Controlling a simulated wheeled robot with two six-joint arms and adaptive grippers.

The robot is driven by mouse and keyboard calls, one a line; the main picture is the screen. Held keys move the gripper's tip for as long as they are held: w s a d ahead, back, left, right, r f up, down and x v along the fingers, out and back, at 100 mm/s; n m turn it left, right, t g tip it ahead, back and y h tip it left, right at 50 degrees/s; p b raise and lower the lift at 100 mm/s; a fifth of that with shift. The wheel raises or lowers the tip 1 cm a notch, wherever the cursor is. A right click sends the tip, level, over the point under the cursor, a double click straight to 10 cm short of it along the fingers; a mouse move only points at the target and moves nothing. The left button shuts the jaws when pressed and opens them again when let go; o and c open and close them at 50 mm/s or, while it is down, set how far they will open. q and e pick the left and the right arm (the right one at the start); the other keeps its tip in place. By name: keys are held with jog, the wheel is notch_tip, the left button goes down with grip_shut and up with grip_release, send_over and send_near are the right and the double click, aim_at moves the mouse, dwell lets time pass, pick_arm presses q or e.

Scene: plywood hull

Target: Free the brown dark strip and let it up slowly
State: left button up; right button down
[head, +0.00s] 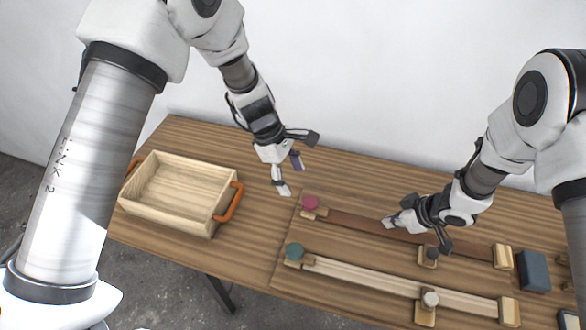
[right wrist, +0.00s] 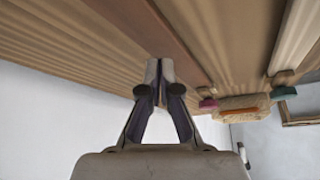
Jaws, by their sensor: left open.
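The brown dark strip (head: 350,223) lies along the far side of the board, from a block with a pink knob (head: 310,202) to a pale end block (head: 502,256). A wooden piece with a black knob (head: 432,253) sits at its near edge. My right gripper (head: 388,223) is shut, its tips at the strip's middle; contact cannot be told. In the right wrist view the closed fingertips (right wrist: 160,68) show beside the dark strip (right wrist: 165,35), nothing visible between them. My left gripper (head: 298,163) is open and empty, above the table beyond the pink knob.
A pale strip (head: 365,280) lies parallel nearer the front, with a teal knob (head: 294,251) and a white knob (head: 430,298). A wooden tray (head: 168,210) with orange handles stands at left. A dark blue block (head: 533,271) is at right. A white wall stands behind.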

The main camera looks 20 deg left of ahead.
aim_at(310, 201)
pick_arm(q)
jog(key=shift+n, duration=0.5)
jog(key=x, duration=0.3)
jog(key=w+x, duration=0.1)
jog(key=x, duration=0.7)
jog(key=shift+w+d, duration=0.15)
jog(key=shift+d, duration=0.3)
jog(key=shift+c, duration=0.4)
jog(key=c, duration=1.1)
jog(key=shift+c, duration=0.2)
pick_arm(e)
jog(key=shift+f, duration=0.2)
jog(key=shift+f, duration=0.6)
